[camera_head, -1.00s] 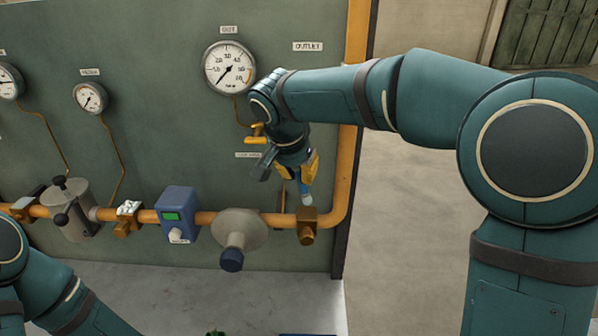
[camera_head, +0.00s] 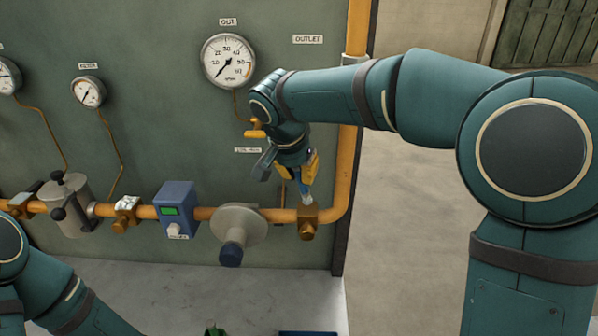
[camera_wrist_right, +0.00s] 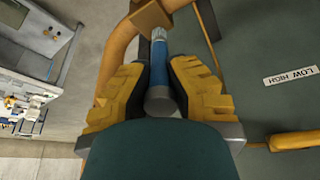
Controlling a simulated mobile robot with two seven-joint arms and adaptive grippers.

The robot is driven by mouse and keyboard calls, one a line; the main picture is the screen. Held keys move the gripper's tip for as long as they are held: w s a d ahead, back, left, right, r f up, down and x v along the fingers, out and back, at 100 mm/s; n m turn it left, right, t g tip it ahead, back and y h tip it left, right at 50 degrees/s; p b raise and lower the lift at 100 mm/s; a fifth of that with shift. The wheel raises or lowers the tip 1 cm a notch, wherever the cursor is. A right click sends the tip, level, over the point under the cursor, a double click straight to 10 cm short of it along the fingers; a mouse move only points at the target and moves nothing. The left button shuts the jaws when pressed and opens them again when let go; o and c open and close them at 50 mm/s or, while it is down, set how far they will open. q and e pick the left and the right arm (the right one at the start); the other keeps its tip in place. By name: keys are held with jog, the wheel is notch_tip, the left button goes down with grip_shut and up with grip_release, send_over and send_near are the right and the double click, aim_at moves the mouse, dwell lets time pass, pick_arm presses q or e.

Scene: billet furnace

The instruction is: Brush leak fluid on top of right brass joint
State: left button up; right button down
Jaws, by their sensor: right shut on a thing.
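The right brass joint (camera_head: 308,224) sits on the orange pipe, just left of its upward bend. Part of it shows at the top of the right wrist view (camera_wrist_right: 150,15). My right gripper (camera_head: 301,172) is above it, pointing down, with its yellow fingers shut on a blue-handled brush (camera_wrist_right: 159,75). The brush's pale tip (camera_wrist_right: 158,35) is right at the joint's top; I cannot tell for sure whether it touches. A left brass joint (camera_head: 126,224) is farther along the pipe. My left gripper is out of view; only part of its arm shows at lower left.
A grey round regulator with a dark knob (camera_head: 231,253) and a blue meter box (camera_head: 176,211) are left of the joint. A gauge (camera_head: 228,61) hangs above. A green bottle top (camera_head: 213,328) and a blue tray edge (camera_head: 308,333) show at the bottom.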

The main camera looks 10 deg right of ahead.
aim_at(299, 184)
jog(key=shift+s, duration=0.1)
jog(key=shift+s+a+b, duration=0.3)
jog(key=shift+s+b, duration=0.25)
jog(key=shift+s, duration=0.4)
jog(key=shift+s+a+b, duration=0.25)
jog(key=shift+s+b, duration=0.25)
jog(key=shift+s, duration=0.4)
jog(key=shift+w+d+p, duration=0.2)
jog(key=shift+w+p, duration=0.1)
jog(key=shift+w, duration=0.45)
jog(key=shift+w+d+p, duration=0.2)
jog(key=shift+w+p, duration=0.05)
jog(key=shift+w, duration=0.4)
jog(key=shift+w+d+p, duration=0.15)
jog(key=shift+w+p, duration=0.05)
jog(key=shift+w, duration=0.4)
jog(key=shift+r+p, duration=2.15)
jog(key=shift+r, duration=0.85)
